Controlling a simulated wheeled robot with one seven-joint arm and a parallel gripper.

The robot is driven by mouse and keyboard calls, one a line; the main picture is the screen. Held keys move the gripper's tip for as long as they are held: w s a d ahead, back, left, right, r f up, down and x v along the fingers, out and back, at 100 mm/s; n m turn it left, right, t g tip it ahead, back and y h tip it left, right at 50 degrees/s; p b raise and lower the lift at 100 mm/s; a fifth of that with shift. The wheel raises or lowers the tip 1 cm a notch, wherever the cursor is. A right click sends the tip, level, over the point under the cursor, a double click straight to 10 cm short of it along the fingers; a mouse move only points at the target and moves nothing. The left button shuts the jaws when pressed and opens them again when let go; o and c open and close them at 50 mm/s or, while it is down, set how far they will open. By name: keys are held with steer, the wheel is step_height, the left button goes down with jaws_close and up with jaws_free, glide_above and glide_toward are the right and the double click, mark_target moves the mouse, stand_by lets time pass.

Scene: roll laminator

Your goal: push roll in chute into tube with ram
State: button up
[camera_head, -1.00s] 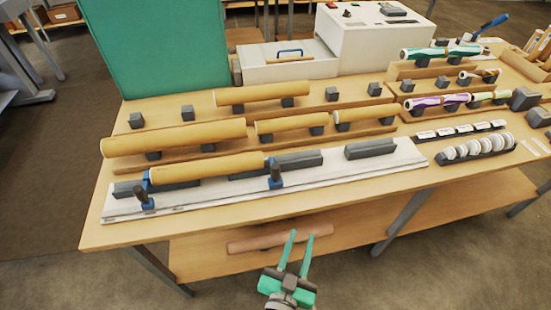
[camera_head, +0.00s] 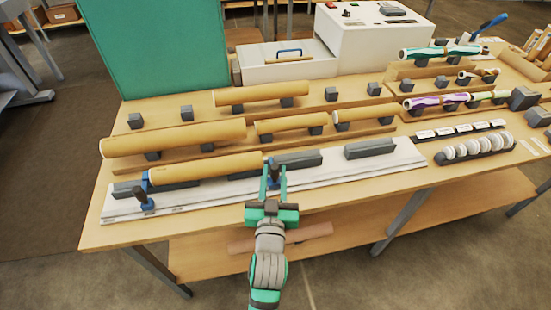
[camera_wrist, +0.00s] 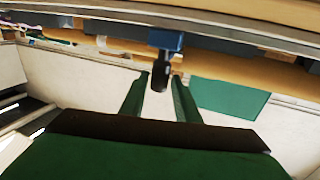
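A tan cardboard tube (camera_head: 205,168) lies along the white base board (camera_head: 335,184), between grey supports. Just right of its right end is an upright black handle (camera_head: 274,173) on a blue mount; it also shows in the wrist view (camera_wrist: 160,72). Grey chute-like blocks (camera_head: 300,159) continue to the right of it. My gripper (camera_head: 275,168) is at this handle from the front, fingers apart. In the wrist view the handle stands between the two green fingertips (camera_wrist: 160,85), with gaps visible on both sides. I cannot make out a separate roll in the chute or which part is the ram.
A second black-and-blue handle (camera_head: 144,197) stands at the tube's left end. More tan tubes (camera_head: 175,138) lie on racks behind. A white machine (camera_head: 370,40) stands at the back. A lower shelf (camera_head: 390,215) with a brownish roll (camera_head: 315,231) is beneath the tabletop.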

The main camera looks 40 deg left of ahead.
steer(key=shift+x, duration=3)
jaws_close()
